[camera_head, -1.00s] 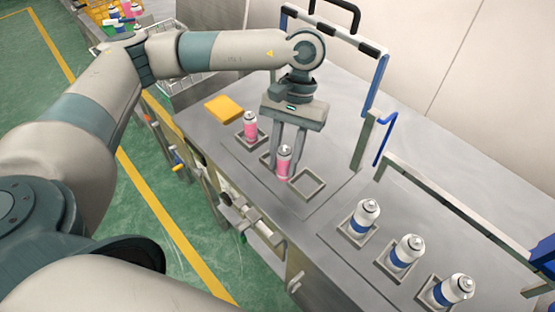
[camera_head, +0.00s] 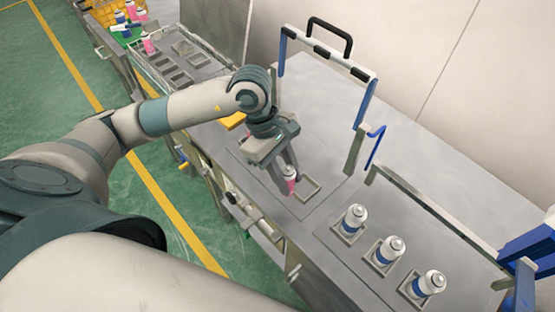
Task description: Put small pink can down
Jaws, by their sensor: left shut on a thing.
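A small pink can (camera_head: 289,181) with a white top is between the fingers of my left gripper (camera_head: 283,172). The gripper is shut on it and the can looks slightly tilted. It is just left of an empty square holder (camera_head: 316,184) on the steel bench. Whether the can's base touches the bench or sits in another holder, I cannot tell. Another pink can on the same plate is hidden behind my left arm and gripper. My right gripper is not in view.
Several blue-and-white cans, one of them here (camera_head: 354,219), stand in holders on the right. A metal frame with a black handle (camera_head: 330,37) rises behind. A wire basket (camera_head: 178,62) and more cans are at the back left. The bench (camera_head: 340,130) behind the holders is clear.

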